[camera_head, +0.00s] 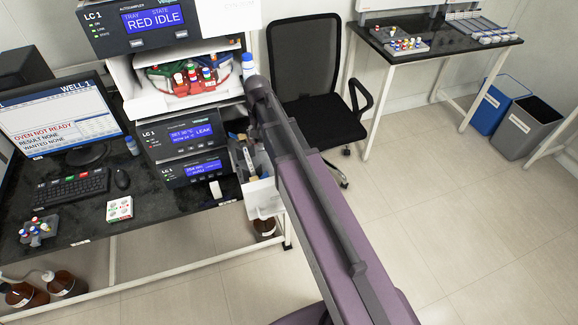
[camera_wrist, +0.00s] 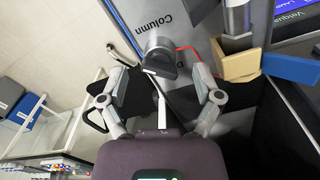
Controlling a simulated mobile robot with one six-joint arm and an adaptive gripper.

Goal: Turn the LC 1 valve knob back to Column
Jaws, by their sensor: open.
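The LC 1 valve knob (camera_wrist: 160,52) is a grey round knob with a dark front part, seen in the wrist view on a pale panel. The word "Column" (camera_wrist: 178,19) is printed upside down on that panel, just above the knob. My gripper (camera_wrist: 162,76) is open, with one finger to the left of the knob and one to the right. It is close to the knob, and I cannot tell whether either finger touches it. The knob's exact pointing direction is unclear. In the head view my arm hides the knob and the gripper.
A tan block (camera_wrist: 235,62) and a blue block (camera_wrist: 290,68) stand right of the knob, with a red tube (camera_wrist: 188,48) between. The LC 1 stack (camera_head: 185,140) shows "LEAK" on a display. A black chair (camera_head: 308,80) stands behind my arm.

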